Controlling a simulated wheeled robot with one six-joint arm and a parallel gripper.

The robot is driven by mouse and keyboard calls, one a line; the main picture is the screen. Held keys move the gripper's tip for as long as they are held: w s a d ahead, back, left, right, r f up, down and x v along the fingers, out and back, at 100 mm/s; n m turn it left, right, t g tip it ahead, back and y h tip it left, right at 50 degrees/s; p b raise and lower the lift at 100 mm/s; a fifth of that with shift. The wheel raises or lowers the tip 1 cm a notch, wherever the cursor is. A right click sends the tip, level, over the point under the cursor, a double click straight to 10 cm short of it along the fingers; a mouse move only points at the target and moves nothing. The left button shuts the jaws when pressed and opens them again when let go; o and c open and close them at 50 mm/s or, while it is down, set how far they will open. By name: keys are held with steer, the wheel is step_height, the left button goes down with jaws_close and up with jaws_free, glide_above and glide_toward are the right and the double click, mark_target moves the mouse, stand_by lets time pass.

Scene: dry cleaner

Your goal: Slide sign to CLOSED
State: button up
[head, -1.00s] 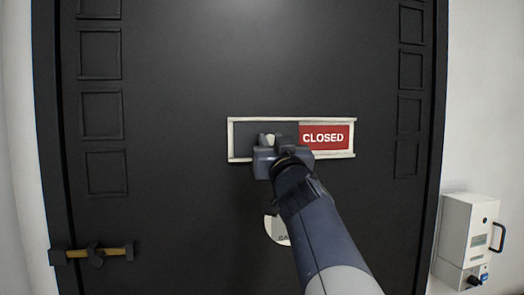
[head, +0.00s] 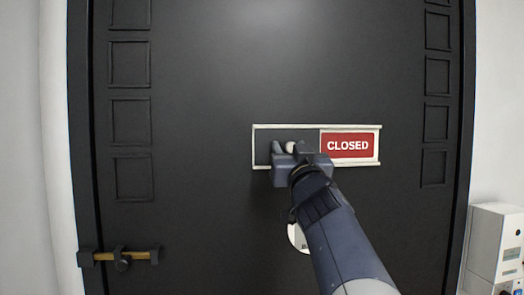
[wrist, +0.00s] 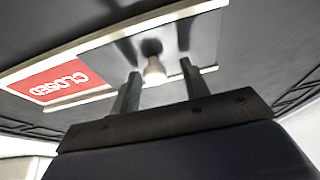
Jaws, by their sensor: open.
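The sign (head: 257,161) is a pale frame on the dark door, with a dark sliding panel on its left and a red CLOSED field (head: 347,146) showing on its right. A pale knob (head: 291,147) stands on the dark panel; it also shows in the wrist view (wrist: 154,71). My gripper (head: 290,149) is open at the left part of the sign. In the wrist view its two fingers (wrist: 160,70) stand on either side of the knob, which is closer to the left finger. I cannot tell whether either finger touches it. My gripper hides part of the lower rail.
The dark door (head: 215,90) fills most of the head view. A brass bolt (head: 137,256) is at its lower left, and a round pale disc (head: 297,237) is partly behind my arm. A white box (head: 496,240) is on the right wall.

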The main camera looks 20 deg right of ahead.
steer(key=shift+s, duration=0.1)
steer(key=v, duration=1)
steer(key=shift+s+f, duration=0.15)
steer(key=shift+s, duration=0.15)
steer(key=shift+w+a, duration=0.1)
steer(key=shift+a, duration=0.05)
steer(key=x, duration=1)
steer(key=shift+w+d, duration=0.2)
steer(key=shift+w, duration=0.15)
steer(key=shift+s+d, duration=0.1)
steer(key=shift+d, duration=0.2)
